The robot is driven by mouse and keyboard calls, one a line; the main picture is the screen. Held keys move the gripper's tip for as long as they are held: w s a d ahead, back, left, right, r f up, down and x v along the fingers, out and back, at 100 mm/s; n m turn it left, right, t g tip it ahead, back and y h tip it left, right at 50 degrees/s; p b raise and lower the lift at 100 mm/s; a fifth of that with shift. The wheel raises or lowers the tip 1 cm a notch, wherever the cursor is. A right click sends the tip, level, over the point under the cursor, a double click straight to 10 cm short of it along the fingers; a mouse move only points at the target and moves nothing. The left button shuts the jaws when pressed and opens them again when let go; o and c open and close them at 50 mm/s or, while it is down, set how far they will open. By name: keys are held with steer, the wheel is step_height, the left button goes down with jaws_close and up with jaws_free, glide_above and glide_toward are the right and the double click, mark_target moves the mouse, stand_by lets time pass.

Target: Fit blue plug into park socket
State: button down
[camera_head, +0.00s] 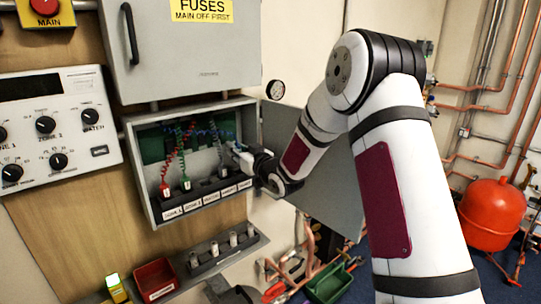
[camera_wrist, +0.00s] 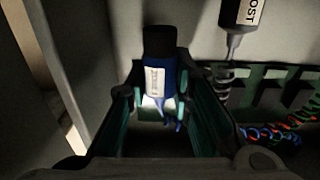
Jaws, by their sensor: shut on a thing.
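The blue plug (camera_wrist: 160,80) has a black end and a white label. In the wrist view it sits between the two fingers of my gripper (camera_wrist: 160,98), which is shut on it. In the head view my gripper (camera_head: 241,153) is at the right side of the open grey box, above the right end of the labelled socket row (camera_head: 211,198). The plug is hard to make out there. The park socket cannot be told apart, as the row's labels are too small to read and my gripper is close to its right end.
A red plug (camera_head: 165,188), a green plug (camera_head: 186,184) and a grey plug (camera_head: 222,170) stand in the row with coiled leads. The box's open door (camera_head: 310,165) is beside my arm. Below are a fuse rail (camera_head: 224,254) and a red bin (camera_head: 156,281).

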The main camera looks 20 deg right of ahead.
steer(key=shift+w+d, duration=0.1)
steer(key=shift+w, duration=0.25)
steer(key=shift+d+f, duration=0.2)
steer(key=shift+f, duration=0.15)
steer(key=shift+a+f+b, duration=0.1)
steer(key=shift+f+b, duration=0.5)
steer(key=shift+f, duration=0.4)
steer(key=shift+f+b, duration=0.9)
steer(key=shift+f, duration=0.35)
stand_by(0.5)
steer(key=c, duration=1.3)
jaws_free()
steer(key=shift+c, duration=0.2)
steer(key=shift+s, duration=0.15)
steer(key=v, duration=1.1)
steer(key=shift+s, duration=0.4)
steer(key=shift+r, duration=0.15)
